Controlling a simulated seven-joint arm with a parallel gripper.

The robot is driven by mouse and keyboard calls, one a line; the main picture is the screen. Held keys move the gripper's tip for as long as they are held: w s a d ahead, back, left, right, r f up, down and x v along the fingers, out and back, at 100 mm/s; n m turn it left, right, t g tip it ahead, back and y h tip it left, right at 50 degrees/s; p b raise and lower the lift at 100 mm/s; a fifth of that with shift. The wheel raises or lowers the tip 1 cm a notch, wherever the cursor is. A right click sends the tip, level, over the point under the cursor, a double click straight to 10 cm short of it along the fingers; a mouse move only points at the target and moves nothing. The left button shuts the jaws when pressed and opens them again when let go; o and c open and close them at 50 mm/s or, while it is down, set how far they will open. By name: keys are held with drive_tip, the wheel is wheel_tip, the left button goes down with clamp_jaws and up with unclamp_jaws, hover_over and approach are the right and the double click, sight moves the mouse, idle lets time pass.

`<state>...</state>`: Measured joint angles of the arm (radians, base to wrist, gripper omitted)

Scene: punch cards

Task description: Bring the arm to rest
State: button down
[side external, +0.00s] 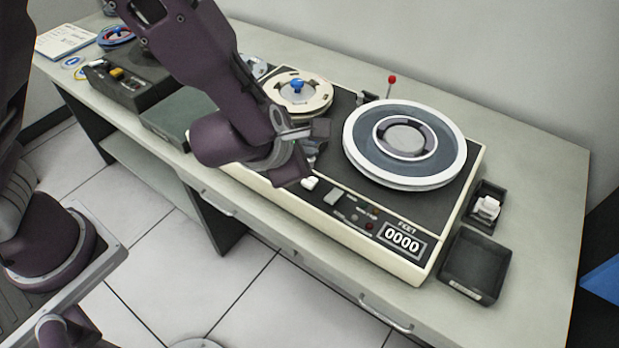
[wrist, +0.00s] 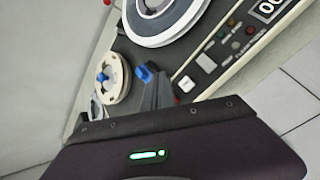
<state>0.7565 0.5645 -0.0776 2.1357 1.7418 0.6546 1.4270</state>
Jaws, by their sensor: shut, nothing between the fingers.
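My gripper (side external: 320,132) hangs over the front left part of a tape machine (side external: 446,262) in the side view, its fingers partly hidden by my wrist. In the wrist view the dark fingers (wrist: 160,92) are together, with nothing seen held between them. A small blue piece (wrist: 145,72) shows at their tip; I cannot tell whether it touches them. My arm is bent down over the bench.
The machine carries a large grey reel (side external: 364,158) at right and a smaller cream reel (side external: 319,103) with a blue knob (side external: 297,86). A red-tipped lever (side external: 391,80) stands behind. A black tray (side external: 476,264) lies at right. Bare bench top (side external: 540,215) is free at far right.

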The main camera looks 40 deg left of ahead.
drive_tip(key=s+a+r+n+g+y, duration=0.15)
drive_tip(key=s+a+r+n, duration=0.35)
drive_tip(key=a+n, duration=0.5)
drive_tip(key=s+a+r+n+g+y, duration=0.1)
drive_tip(key=s+a+r+n+y, duration=0.15)
drive_tip(key=a+r+n, duration=0.65)
drive_tip(key=s+d+r+n+h, duration=0.1)
drive_tip(key=s+d+n+h, duration=0.1)
drive_tip(key=s+n, duration=0.5)
drive_tip(key=s+d+r+n+g+h, duration=0.1)
drive_tip(key=s+n, duration=0.7)
drive_tip(key=n, duration=0.9)
drive_tip(key=shift+d+n+h, duration=0.4)
drive_tip(key=shift+d+h, duration=0.5)
drive_tip(key=shift+h, duration=0.1)
drive_tip(key=shift+r, duration=0.15)
